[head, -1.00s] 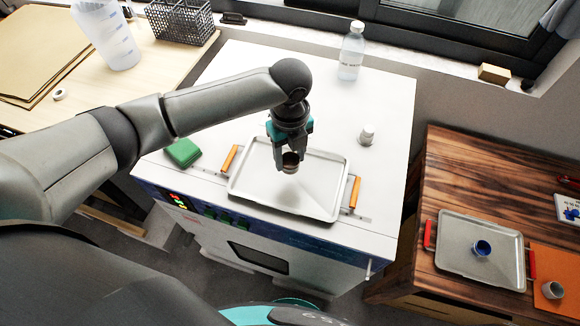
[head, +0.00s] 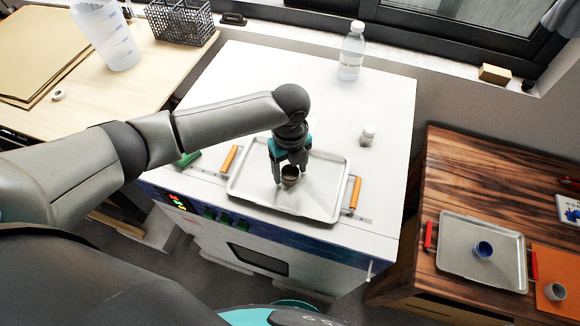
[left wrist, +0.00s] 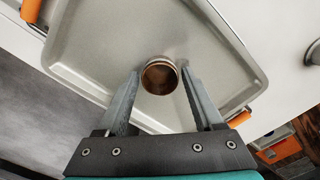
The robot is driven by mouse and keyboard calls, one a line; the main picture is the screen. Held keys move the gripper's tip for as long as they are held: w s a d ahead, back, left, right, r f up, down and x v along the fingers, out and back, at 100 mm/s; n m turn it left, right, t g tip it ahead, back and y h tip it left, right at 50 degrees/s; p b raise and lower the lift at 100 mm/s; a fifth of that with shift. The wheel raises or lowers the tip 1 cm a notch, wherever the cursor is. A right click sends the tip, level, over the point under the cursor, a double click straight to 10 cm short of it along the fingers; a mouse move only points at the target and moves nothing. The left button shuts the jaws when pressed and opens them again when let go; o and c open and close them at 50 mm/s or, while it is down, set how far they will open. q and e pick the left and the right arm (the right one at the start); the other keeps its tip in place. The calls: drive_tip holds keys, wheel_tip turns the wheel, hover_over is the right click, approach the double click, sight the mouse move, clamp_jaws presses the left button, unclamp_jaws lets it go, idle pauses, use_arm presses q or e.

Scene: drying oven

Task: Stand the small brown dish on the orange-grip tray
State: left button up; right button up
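The small brown dish (head: 290,176) stands upright on the orange-grip tray (head: 325,188), near its middle. In the left wrist view the dish (left wrist: 160,76) shows its brown inside, with the tray (left wrist: 95,45) under it. My left gripper (head: 289,170) is over the tray with its fingers spread on either side of the dish. In the left wrist view the left gripper (left wrist: 159,73) shows small gaps between its fingertips and the dish. My right gripper is not in view.
The tray lies on the white oven top. A green object (head: 188,159) is partly hidden by my arm.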

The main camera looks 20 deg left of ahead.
sight(291, 178)
use_arm(q)
drive_tip(key=shift+o, duration=0.8)
drive_tip(key=shift+r, duration=0.3)
wheel_tip(291, 178, up, 12)
drive_tip(key=p, duration=0.1)
drive_tip(key=shift+f, duration=0.15)
